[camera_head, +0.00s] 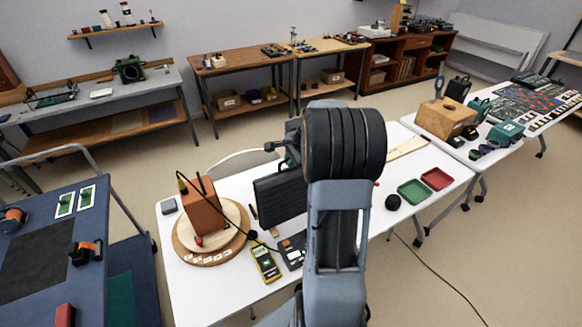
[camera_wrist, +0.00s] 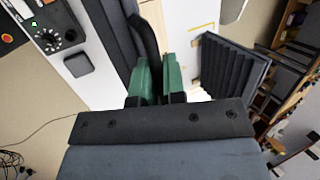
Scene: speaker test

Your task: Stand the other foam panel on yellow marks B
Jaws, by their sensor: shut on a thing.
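My gripper's green finger pads (camera_wrist: 157,82) show in the wrist view, closed on a dark foam panel (camera_wrist: 148,42) seen nearly edge-on between them. A second dark, ridged foam panel (camera_wrist: 232,70) stands to the right in that view, apart from the fingers. In the head view one dark panel (camera_head: 280,196) stands upright on the white table beside the brown speaker box (camera_head: 203,208); I cannot tell which of the two it is. My arm hides the gripper's fingertips there. A small yellow mark (camera_wrist: 201,27) shows on the white surface; its letter cannot be read.
The speaker box stands on a round wooden turntable (camera_head: 184,250). A yellow meter (camera_head: 265,262) and a dark device (camera_head: 292,250) lie near the front edge, with a cable.

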